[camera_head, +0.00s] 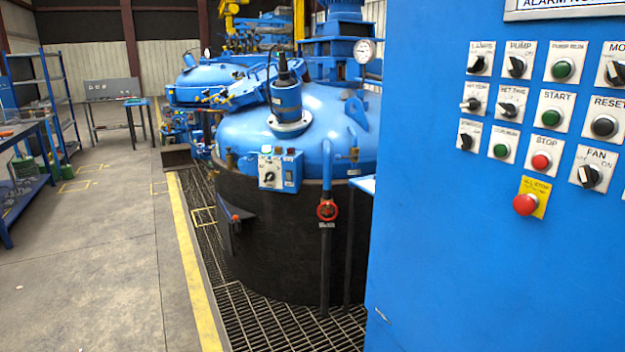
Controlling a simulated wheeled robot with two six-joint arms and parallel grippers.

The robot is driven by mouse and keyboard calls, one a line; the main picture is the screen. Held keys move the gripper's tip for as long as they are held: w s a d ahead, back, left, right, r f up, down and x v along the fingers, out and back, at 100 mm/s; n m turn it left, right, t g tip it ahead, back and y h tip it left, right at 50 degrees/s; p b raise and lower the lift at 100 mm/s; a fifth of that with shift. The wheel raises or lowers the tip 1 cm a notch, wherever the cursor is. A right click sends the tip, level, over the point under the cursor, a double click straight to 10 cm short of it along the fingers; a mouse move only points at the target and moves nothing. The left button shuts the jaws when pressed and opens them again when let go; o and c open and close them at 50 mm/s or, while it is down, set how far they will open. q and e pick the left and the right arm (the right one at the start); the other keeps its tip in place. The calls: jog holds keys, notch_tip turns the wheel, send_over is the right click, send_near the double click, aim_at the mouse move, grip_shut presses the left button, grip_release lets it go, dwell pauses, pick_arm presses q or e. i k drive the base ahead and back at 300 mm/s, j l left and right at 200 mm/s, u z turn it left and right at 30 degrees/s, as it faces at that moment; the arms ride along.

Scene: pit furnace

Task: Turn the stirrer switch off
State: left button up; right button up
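A large blue control cabinet (450,260) fills the right side of the head view. Its panel has several rotary switches and buttons on white plates. The rotary switch at the left of the third row (467,141) has a label too small to read surely, so I cannot tell whether it is the stirrer switch. Another small blue control box with a rotary knob (268,176) is on the side of the nearest furnace (310,240); its label is unreadable too. Neither of my grippers is in view.
A red emergency button (526,204) on a yellow plate is low on the cabinet panel, near the red STOP button (541,161) and FAN switch (589,175). Floor grating (265,318) surrounds the furnace. The concrete floor (95,270) at left is mostly clear, with shelving (45,85) beyond.

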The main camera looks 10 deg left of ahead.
aim_at(270, 176)
jog(key=i+j+z, duration=0.7)
jog(key=j, duration=0.2)
jog(key=i+j+z, duration=0.1)
jog(key=j+z, duration=0.15)
jog(key=j, duration=0.1)
